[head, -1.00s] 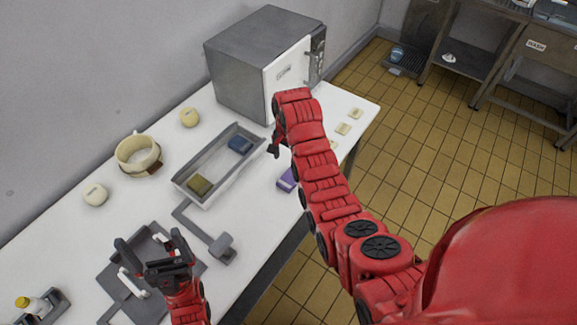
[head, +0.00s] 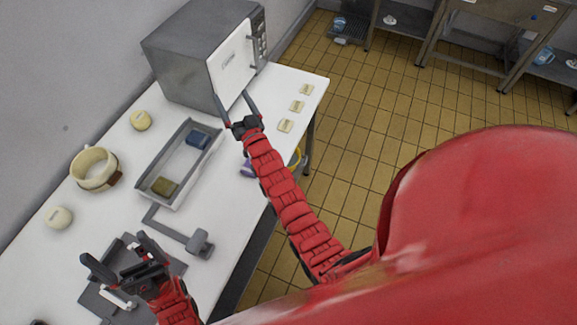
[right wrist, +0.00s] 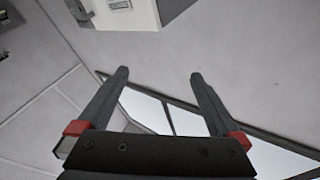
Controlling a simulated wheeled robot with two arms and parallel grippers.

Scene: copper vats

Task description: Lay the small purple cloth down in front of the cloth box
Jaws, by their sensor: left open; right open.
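The small purple cloth (head: 247,167) lies on the white table by the right long side of the cloth box, apart from it. My right forearm hides part of it. The cloth box (head: 152,198) is a long grey tray holding a blue cloth (head: 197,140) and an olive cloth (head: 164,187). My right gripper (head: 233,98) is open and empty, beyond the purple cloth, with its fingers in front of the grey oven. The right wrist view shows its spread fingers (right wrist: 158,78) with nothing between. My left gripper (head: 115,250) is open and empty over a dark grey tray.
The grey oven (head: 185,50) stands at the table's far end. Several cream tags (head: 297,106) lie along the right edge. A cream pot (head: 93,168) and round cream pieces (head: 141,120) stand left of the box. A grey bracket (head: 198,243) lies nearer me.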

